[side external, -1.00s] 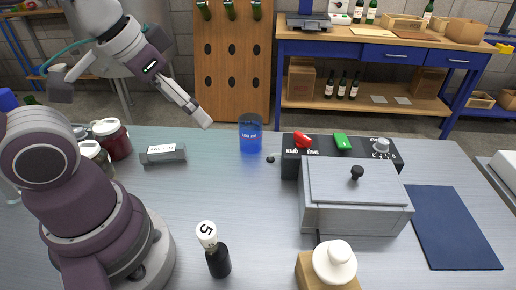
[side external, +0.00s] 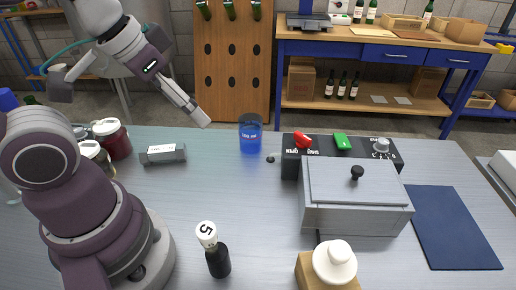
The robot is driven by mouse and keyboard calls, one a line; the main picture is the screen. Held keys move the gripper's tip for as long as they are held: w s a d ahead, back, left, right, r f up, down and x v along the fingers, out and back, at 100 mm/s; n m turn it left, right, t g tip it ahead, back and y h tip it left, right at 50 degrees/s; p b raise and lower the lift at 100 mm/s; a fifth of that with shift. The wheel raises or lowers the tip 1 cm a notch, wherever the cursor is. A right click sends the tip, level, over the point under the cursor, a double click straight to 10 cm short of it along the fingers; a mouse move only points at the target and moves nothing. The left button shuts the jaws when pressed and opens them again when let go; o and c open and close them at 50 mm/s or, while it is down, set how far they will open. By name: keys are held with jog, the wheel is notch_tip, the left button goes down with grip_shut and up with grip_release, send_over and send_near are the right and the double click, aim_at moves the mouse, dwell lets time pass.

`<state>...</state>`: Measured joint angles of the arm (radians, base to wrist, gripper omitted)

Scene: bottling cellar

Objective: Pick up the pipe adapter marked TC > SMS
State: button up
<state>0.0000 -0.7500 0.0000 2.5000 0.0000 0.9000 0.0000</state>
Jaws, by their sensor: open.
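A short dark-grey piece with a white label (side external: 163,154) lies on the steel table at the left, near the back edge. The print on its label is too small to read, so I cannot tell whether it is the adapter marked TC > SMS. No other thing in view looks like a pipe adapter. My gripper (side external: 203,118) hangs in the air above and to the right of that piece, pointing down to the right. It is open and apart from everything, with its fingers seen nearly edge-on.
Jars (side external: 112,139) stand left of the grey piece. A blue beaker (side external: 251,138) stands to its right. A grey lidded box (side external: 352,205), a control panel (side external: 290,165) and a blue mat (side external: 455,228) fill the right. A black-handled tool marked 5 (side external: 218,261) stands in front. The table's middle is clear.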

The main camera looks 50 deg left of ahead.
jog(key=w+a+f+n+g+y, duration=0.1)
jog(key=w+a+f+n+g, duration=0.2)
jog(key=a+n, duration=0.85)
jog(key=n+g+h, duration=0.1)
jog(key=n+g, duration=0.2)
jog(key=n, duration=1.5)
send_over(162, 149)
jog(key=f, duration=0.7)
jog(key=shift+w+a+f, duration=0.2)
jog(key=shift+w+f, duration=0.05)
jog(key=shift+f, duration=0.15)
jog(key=f, duration=0.8)
jog(key=shift+s+d+f, duration=0.2)
jog(key=shift+s+f, duration=0.1)
jog(key=shift+f, duration=0.5)
jog(key=shift+c, duration=0.4)
grip_shut()
